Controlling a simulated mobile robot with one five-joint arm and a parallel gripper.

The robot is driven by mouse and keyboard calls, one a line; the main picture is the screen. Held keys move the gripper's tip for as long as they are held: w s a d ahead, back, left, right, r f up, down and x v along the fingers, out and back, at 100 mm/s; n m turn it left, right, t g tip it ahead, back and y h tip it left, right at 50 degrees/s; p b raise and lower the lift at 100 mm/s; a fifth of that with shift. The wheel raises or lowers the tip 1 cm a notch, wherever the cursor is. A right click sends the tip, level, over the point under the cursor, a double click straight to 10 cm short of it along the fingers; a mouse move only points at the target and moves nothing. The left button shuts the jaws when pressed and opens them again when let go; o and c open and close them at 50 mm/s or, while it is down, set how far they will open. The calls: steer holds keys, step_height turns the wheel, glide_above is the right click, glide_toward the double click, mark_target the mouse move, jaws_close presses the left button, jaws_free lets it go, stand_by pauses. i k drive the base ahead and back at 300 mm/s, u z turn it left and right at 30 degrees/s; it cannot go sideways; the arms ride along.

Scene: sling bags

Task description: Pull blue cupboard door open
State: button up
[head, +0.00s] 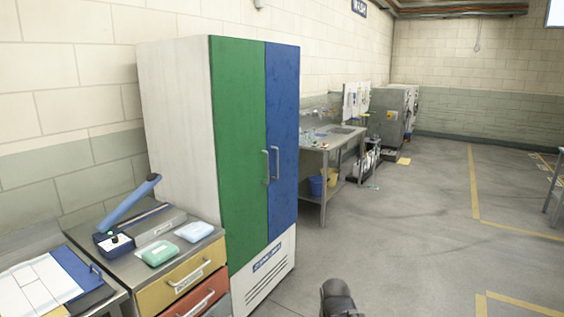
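A tall white cupboard (172,130) stands against the wall at left of centre. Its right door is the blue door (283,110), and it looks closed. A light vertical handle (276,163) sits near the blue door's left edge. The green door (238,120) beside it also looks closed, with its own handle (266,166) next to the seam. A dark rounded part at the bottom edge, right of the cupboard, looks like part of my arm. My gripper's fingers are not visible.
A drawer unit (185,262) with a blue-armed device (128,210) and small packs stands left of the cupboard. A steel sink bench (325,150) with buckets below stands beyond it. The grey floor (400,235) in front and to the right is clear.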

mark_target(283, 62)
steer(key=z, duration=0.45)
steer(key=i, duration=1.35)
steer(key=u, duration=0.9)
steer(key=i, duration=1.05)
steer(key=u, duration=0.75)
